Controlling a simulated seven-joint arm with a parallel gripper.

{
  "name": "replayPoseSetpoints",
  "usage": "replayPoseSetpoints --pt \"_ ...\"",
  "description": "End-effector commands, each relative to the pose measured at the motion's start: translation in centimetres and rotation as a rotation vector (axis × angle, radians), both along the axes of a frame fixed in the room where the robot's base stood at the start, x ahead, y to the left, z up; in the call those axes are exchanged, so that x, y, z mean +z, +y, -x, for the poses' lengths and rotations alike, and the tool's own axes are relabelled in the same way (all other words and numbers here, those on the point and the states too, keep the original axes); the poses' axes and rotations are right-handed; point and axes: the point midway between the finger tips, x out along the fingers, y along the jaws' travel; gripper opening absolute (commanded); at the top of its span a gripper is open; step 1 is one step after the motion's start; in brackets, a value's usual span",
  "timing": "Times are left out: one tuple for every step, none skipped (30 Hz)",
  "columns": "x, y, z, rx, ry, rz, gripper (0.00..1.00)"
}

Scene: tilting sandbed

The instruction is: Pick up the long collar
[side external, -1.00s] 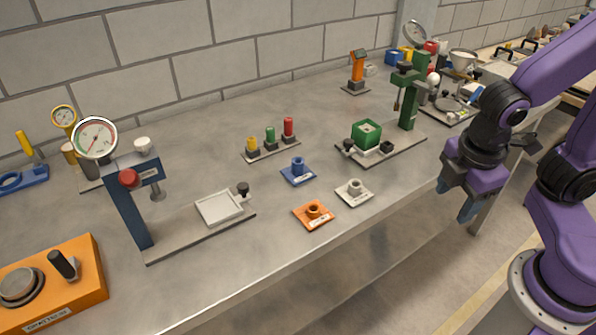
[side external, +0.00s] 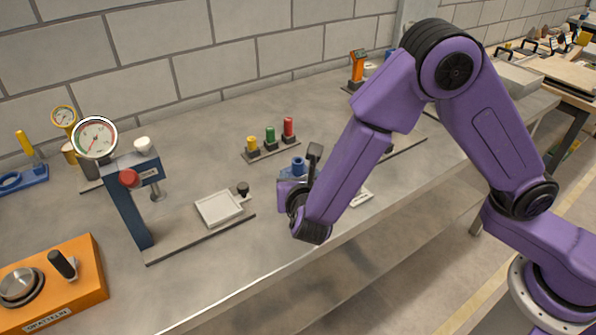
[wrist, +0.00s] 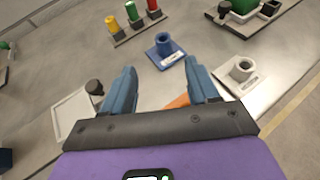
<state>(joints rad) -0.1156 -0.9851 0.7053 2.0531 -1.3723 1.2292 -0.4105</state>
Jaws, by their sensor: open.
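Three collars stand on small labelled plates; the labels are too small to read. The blue collar (side external: 298,163) looks the tallest, and in the wrist view it (wrist: 165,43) stands upright on its blue plate (wrist: 172,60), ahead of my fingers. The grey collar (wrist: 242,67) stands on a pale plate to the right, outside my right finger. The orange plate (wrist: 178,101) shows only as a sliver between my fingers; its collar is hidden by my gripper. My gripper (wrist: 161,66) is open and empty. In the side view my arm hides most of it.
A rack with yellow, green and red plugs (side external: 270,147) stands behind the collars. A blue gauge press (side external: 130,205) with a white tray (side external: 216,208) is on the left. A green-boxed fixture (wrist: 240,10) is at the upper right. The bench's front edge is close.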

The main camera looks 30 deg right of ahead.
Motion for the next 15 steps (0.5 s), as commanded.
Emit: replayPoseSetpoints --pt "-0.3 -0.4 -0.6 -0.004 0.001 0.001 0.59" --pt "-0.5 -0.7 -1.0 -0.005 0.001 0.0 0.59" --pt "-0.8 -1.1 -1.6 -0.007 0.001 0.0 0.59" --pt "-1.0 -1.4 -2.0 -0.007 0.001 0.0 0.59" --pt "-1.2 -1.7 -2.5 -0.008 0.001 0.001 0.59" --pt "-1.5 -2.0 -3.1 -0.008 0.001 -0.001 0.59" --pt "-1.7 -2.3 -3.5 -0.008 0.002 -0.001 0.59" --pt "-2.0 -2.5 -3.9 -0.008 0.002 -0.001 0.59" --pt "-2.3 -2.9 -4.5 -0.008 0.002 -0.001 0.59" --pt "-2.4 -3.1 -5.0 -0.007 0.001 -0.002 0.59" --pt "-2.7 -3.4 -5.4 -0.008 0.002 -0.001 0.59" --pt "-3.0 -3.8 -6.0 -0.008 0.003 -0.002 0.59" --pt "-3.2 -4.0 -6.5 -0.007 0.002 -0.003 0.59" --pt "-3.4 -4.3 -6.9 -0.008 0.002 -0.002 0.59" --pt "-3.6 -4.6 -7.4 -0.007 0.002 -0.002 0.59"
